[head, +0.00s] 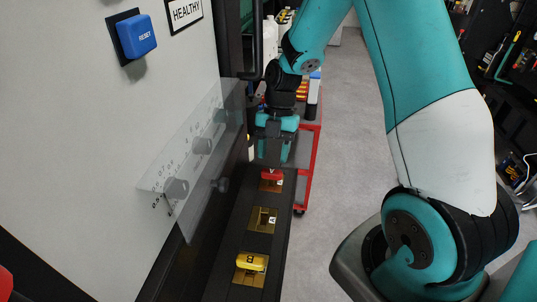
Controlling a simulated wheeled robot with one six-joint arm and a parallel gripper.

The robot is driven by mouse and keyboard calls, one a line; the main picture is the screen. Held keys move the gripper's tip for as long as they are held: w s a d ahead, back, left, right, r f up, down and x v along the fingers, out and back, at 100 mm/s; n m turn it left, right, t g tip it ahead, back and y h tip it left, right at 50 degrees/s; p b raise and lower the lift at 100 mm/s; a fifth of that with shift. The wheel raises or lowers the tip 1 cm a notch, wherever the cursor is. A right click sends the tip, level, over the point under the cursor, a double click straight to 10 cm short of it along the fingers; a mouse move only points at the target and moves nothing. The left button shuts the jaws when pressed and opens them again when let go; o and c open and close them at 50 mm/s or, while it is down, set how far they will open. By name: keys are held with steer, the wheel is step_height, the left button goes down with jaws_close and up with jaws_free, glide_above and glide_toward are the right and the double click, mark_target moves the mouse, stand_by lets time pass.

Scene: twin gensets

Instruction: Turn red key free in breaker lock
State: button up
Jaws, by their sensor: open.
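The red key (272,174) sits in the farthest brass lock plate (271,186) shown on the dark ledge, with a white letter A label on it. My gripper (272,160) points down right above and behind the red key, with its fingers open. Whether the fingers stand around the key or just above it I cannot tell. A yellow key (251,262) marked B sits in the nearest brass plate. The middle brass plate (263,220) holds no key and bears a label A.
A clear panel (195,160) with grey knobs juts from the white cabinet wall (90,150) left of the ledge. A blue RESET button (138,36) is higher up. Grey floor (330,130) lies open to the right.

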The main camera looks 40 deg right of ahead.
mark_target(271, 170)
steer(key=m, duration=0.2)
steer(key=m+t+p, duration=0.1)
steer(key=m+t+y, duration=0.1)
steer(key=m, duration=0.1)
steer(key=shift+a+r+m+p, duration=0.25)
steer(key=shift+m+p, duration=0.05)
steer(key=shift+p, duration=0.05)
steer(key=m+t, duration=0.1)
steer(key=m, duration=0.3)
steer(key=shift+t+p, duration=0.3)
steer(key=m, duration=0.1)
steer(key=f+m+t+b, duration=0.1)
steer(key=m, duration=0.1)
steer(key=s+m+b, duration=0.1)
steer(key=shift+d+f+t+h, duration=0.2)
steer(key=shift+d+t+h, duration=0.1)
steer(key=shift+d, duration=0.1)
steer(key=shift+s+d+f+m+t+h+b, duration=0.1)
steer(key=shift+d+m+t+h+b, duration=0.1)
steer(key=shift+m, duration=0.35)
steer(key=shift+s+d+m+t+h+b, duration=0.1)
steer(key=shift+m+b, duration=0.05)
steer(key=shift+m, duration=0.4)
steer(key=f+b, duration=0.2)
steer(key=w+f+b, duration=0.1)
steer(key=shift+a+f+m, duration=0.15)
steer(key=shift+a+m, duration=0.25)
steer(key=shift+b+x, duration=0.55)
steer(key=shift+x, duration=0.3)
